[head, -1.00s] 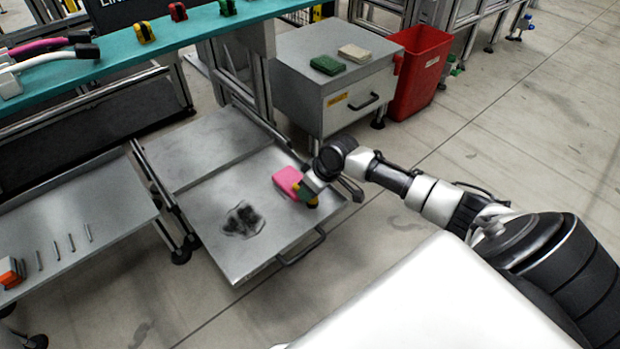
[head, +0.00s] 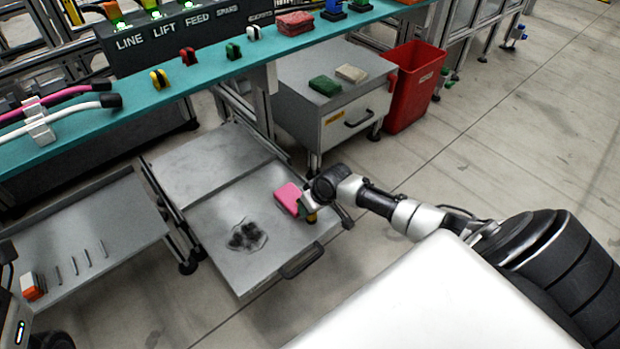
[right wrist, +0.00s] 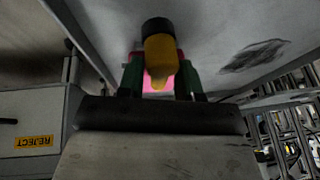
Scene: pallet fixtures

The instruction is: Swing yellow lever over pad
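A yellow lever with a black end (right wrist: 160,55) stands between the green fingers of my right gripper (right wrist: 159,78) in the right wrist view. The fingers are close at its sides; whether they press on it is unclear. In the head view my right gripper (head: 306,208) is low at the right side of the metal tray (head: 205,215). A little yellow (head: 312,217) shows beside it. A pink pad (head: 287,196) lies just left of the gripper, and pink also shows behind the lever in the wrist view. My left gripper is not visible.
A teal shelf (head: 60,140) crosses the upper left, with small yellow, red, green and white pieces on it. A grey cabinet (head: 335,125) and red bin (head: 412,85) stand behind the tray. A dark patch (head: 247,236) marks the tray. Open floor lies right.

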